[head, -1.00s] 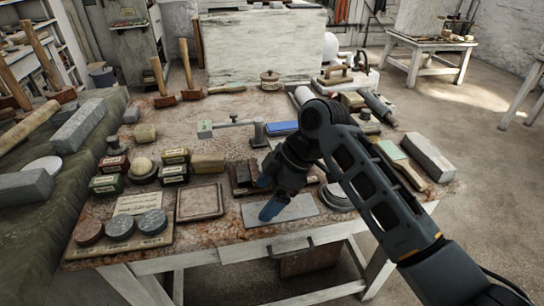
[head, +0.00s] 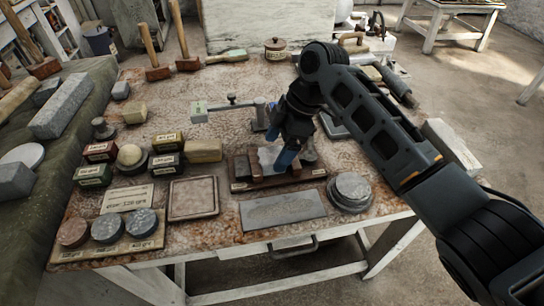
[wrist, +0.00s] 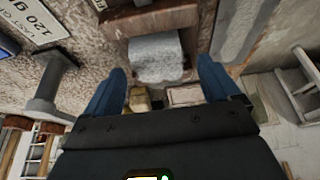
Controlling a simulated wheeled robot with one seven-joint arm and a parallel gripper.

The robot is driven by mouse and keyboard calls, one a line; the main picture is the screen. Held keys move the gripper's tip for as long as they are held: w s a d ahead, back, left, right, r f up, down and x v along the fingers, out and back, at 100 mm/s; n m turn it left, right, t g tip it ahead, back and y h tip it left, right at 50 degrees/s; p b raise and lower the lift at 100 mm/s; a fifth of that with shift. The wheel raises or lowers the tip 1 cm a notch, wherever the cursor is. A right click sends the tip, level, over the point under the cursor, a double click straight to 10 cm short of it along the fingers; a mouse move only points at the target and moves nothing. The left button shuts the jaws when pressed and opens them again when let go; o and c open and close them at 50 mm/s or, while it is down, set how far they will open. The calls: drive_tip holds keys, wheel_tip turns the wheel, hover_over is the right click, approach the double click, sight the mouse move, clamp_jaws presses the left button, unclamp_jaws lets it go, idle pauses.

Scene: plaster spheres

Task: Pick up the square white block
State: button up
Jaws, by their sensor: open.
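A pale, whitish rough block (head: 268,157) sits on a dark brown wooden stand (head: 243,187) near the front of the worktable. In the wrist view the block (wrist: 157,57) lies ahead of my fingers, roughly centred between them, with the brown stand (wrist: 190,20) around it. My gripper (wrist: 162,70) is open, its two blue fingers apart with nothing held. In the head view my gripper (head: 284,148) is over the stand, and a blue finger hides part of the block. I cannot tell whether a finger touches it.
A flat grey plate (head: 283,211) lies in front of the stand, with round grey discs (head: 350,190) to its right. A metal arm on a post (head: 259,113) stands behind. Small labelled boxes (head: 168,162) and a square tray (head: 194,198) are to the left.

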sight(272, 155)
drive_tip(key=shift+x, duration=1.75)
drive_tip(key=shift+w, duration=0.15)
drive_tip(key=c, duration=1.3)
drive_tip(key=shift+r, duration=0.15)
